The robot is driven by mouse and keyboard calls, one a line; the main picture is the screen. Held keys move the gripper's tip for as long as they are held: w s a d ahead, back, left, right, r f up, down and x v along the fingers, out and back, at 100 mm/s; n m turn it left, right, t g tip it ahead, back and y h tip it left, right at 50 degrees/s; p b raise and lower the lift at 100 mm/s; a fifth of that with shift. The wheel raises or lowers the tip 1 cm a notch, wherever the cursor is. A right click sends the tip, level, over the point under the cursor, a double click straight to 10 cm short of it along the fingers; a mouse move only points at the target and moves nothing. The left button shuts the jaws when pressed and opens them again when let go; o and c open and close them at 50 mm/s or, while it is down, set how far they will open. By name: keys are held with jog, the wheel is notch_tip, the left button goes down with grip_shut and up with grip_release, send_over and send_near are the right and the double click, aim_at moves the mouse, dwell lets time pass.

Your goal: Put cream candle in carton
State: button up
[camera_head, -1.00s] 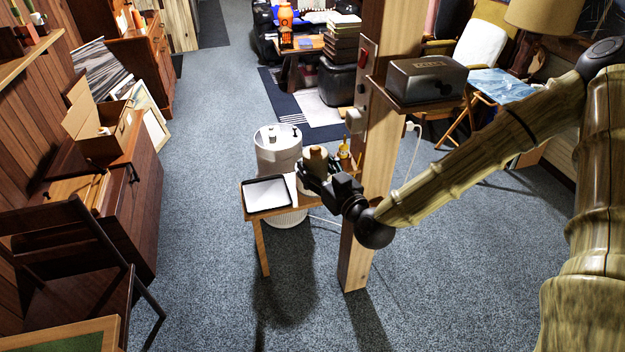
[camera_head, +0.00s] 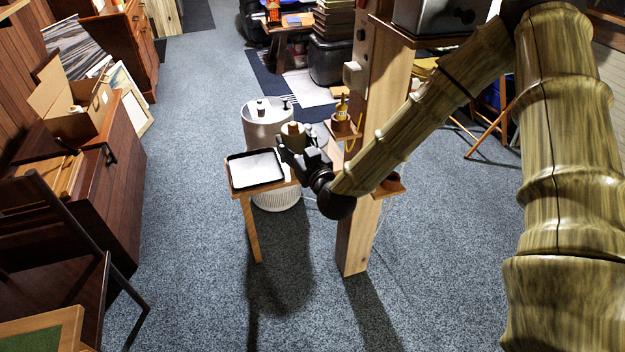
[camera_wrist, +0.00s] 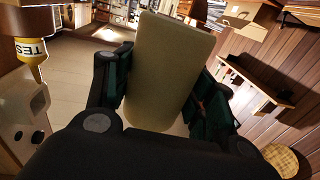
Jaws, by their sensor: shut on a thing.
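The cream candle (camera_head: 293,132) is a pale cylinder standing up between the fingers of my gripper (camera_head: 299,150), above the right side of a small wooden table. In the wrist view the candle (camera_wrist: 166,70) fills the middle, and my gripper (camera_wrist: 163,88) is shut on it, with dark green pads at its sides. The carton (camera_head: 92,118) is an open cardboard box with raised flaps on a brown cabinet at the left. It is well to the left of my gripper. Something small and pale shows inside it; its floor is mostly hidden.
A black-rimmed tray (camera_head: 256,182) lies on the small table (camera_head: 238,193). A wooden post (camera_head: 362,200) with small shelves is close at the right. The brown cabinet (camera_head: 120,185) and a dark chair (camera_head: 75,240) are at left. Carpet between is clear.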

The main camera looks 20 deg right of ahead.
jog(key=w+a+f+m+h+b, duration=0.25)
jog(key=w+f+b, duration=0.25)
jog(key=f+b, duration=0.55)
jog(key=shift+n, duration=0.45)
jog(key=w+d, duration=0.6)
jog(key=w+d+b, duration=0.1)
jog(key=w+d, duration=0.6)
jog(key=shift+r+b, duration=0.2)
jog(key=shift+b, duration=0.1)
jog(key=shift+w+d+f, duration=0.1)
jog(key=shift+d+f, duration=0.05)
jog(key=shift+f, duration=0.1)
jog(key=shift+f+b, duration=0.3)
jog(key=shift+f, duration=0.2)
jog(key=o, duration=1.2)
